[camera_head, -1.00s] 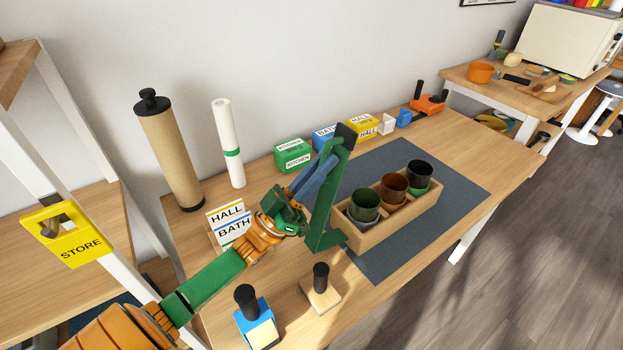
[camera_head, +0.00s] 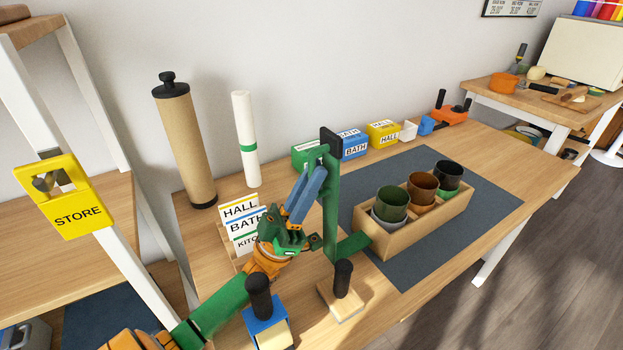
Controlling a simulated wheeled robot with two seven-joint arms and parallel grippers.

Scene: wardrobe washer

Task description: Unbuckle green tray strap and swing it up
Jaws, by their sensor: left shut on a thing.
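The green strap (camera_head: 330,215) stands nearly upright at the left end of the wooden tray (camera_head: 427,226), with a dark tip at its top. Its green foot (camera_head: 354,245) meets the tray's end wall. The strap is clear of the several cups in the tray: a green cup (camera_head: 392,202), a brown cup (camera_head: 422,188) and a dark cup (camera_head: 448,175). My left gripper (camera_head: 319,172) reaches up from the left with its blue fingers shut on the strap's upper part. The fingers hide some of the strap. My right gripper is not in view.
The tray sits on a dark grey mat (camera_head: 480,214). Label cards (camera_head: 241,222) stand behind my left wrist. A black-handled block (camera_head: 343,288) and a blue stamp (camera_head: 265,318) stand at the front. Labelled boxes (camera_head: 383,133) line the wall.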

